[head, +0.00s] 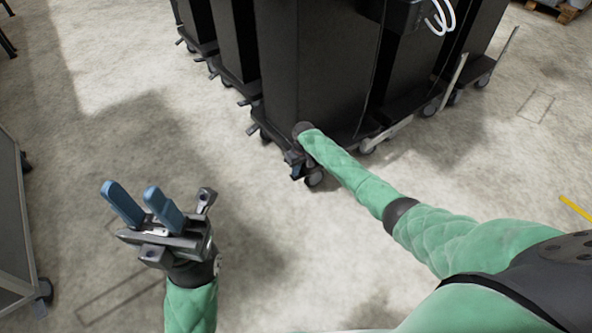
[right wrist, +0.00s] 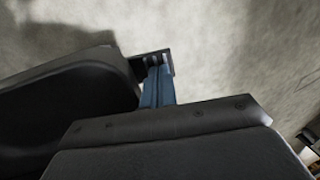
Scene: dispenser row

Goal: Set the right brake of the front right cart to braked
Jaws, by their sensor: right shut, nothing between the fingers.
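The nearest cart carries a tall black dispenser (head: 310,60) in the head view, and a caster (head: 314,179) shows at its near bottom corner. My right gripper (head: 297,172) is down at this corner, partly hidden by my own wrist. In the right wrist view its blue fingers (right wrist: 157,86) are shut together, with a small dark piece at their tips. I cannot tell whether they touch a brake pedal. The right brake's position is not clear. My left gripper (head: 129,189) is open and empty over bare floor, away from the carts.
More black dispensers on wheeled bases stand in a row behind. Pedals (head: 252,129) stick out along their left side. A pale bar (head: 388,134) runs low along the right side. A grey cabinet (head: 15,225) stands at the left edge. The floor in front is clear.

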